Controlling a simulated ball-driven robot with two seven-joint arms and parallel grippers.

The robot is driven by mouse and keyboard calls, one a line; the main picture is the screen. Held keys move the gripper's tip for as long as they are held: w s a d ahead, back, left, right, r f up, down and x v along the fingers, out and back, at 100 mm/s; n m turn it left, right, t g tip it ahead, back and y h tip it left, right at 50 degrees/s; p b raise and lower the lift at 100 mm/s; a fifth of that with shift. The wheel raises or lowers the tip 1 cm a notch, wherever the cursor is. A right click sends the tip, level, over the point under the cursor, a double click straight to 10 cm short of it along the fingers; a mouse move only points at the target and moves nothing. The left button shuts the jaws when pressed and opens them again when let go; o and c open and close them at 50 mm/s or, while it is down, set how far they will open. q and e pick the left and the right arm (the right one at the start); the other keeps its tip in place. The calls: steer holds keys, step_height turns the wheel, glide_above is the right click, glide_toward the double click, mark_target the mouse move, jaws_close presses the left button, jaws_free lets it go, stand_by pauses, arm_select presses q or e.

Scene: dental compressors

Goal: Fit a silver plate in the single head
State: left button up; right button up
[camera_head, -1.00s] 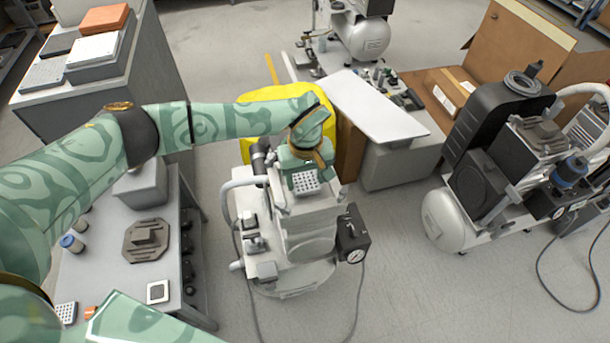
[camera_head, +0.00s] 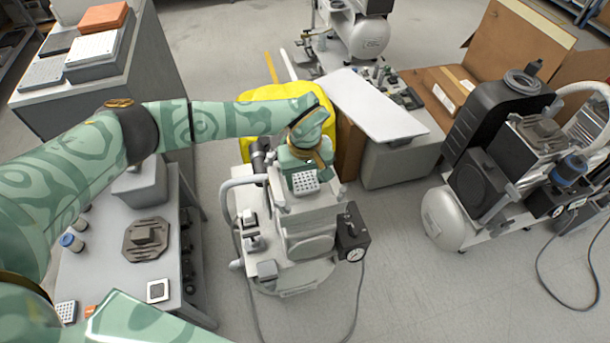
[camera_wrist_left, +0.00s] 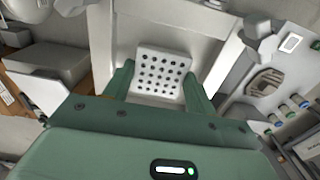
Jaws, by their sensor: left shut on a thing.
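A silver plate (camera_head: 305,183) with rows of small dark holes is held in my left gripper (camera_head: 304,172). The gripper is shut on it, with a green finger on either side in the left wrist view (camera_wrist_left: 159,73). Plate and gripper are at the upper part of the white compressor (camera_head: 297,267) in the middle of the head view. In the wrist view the plate lies within the outline of a pale, U-shaped head frame (camera_wrist_left: 168,19). I cannot tell whether it touches the head or is seated. My right gripper is not in view.
The grey bench (camera_head: 107,268) at left carries an octagonal grey part (camera_head: 146,240), a square-holed plate (camera_head: 157,291) and another perforated plate (camera_head: 66,312). A black-and-silver compressor (camera_head: 480,185) stands at right. A yellow object (camera_head: 262,107) is behind the arm. Floor is clear between compressors.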

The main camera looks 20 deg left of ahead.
arm_select(q)
steer(key=shift+f, duration=0.1)
steer(key=o, duration=1.4)
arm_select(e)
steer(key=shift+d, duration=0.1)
arm_select(q)
steer(key=shift+w+r+p, duration=0.15)
steer(key=shift+r+p, duration=0.45)
steer(key=shift+r, duration=0.2)
steer(key=shift+o, duration=0.8)
step_height(320, 180, up, 2)
steer(key=shift+r+p, duration=0.2)
steer(key=shift+p, duration=0.5)
steer(key=shift+r+p, duration=1.05)
steer(key=shift+r, duration=0.5)
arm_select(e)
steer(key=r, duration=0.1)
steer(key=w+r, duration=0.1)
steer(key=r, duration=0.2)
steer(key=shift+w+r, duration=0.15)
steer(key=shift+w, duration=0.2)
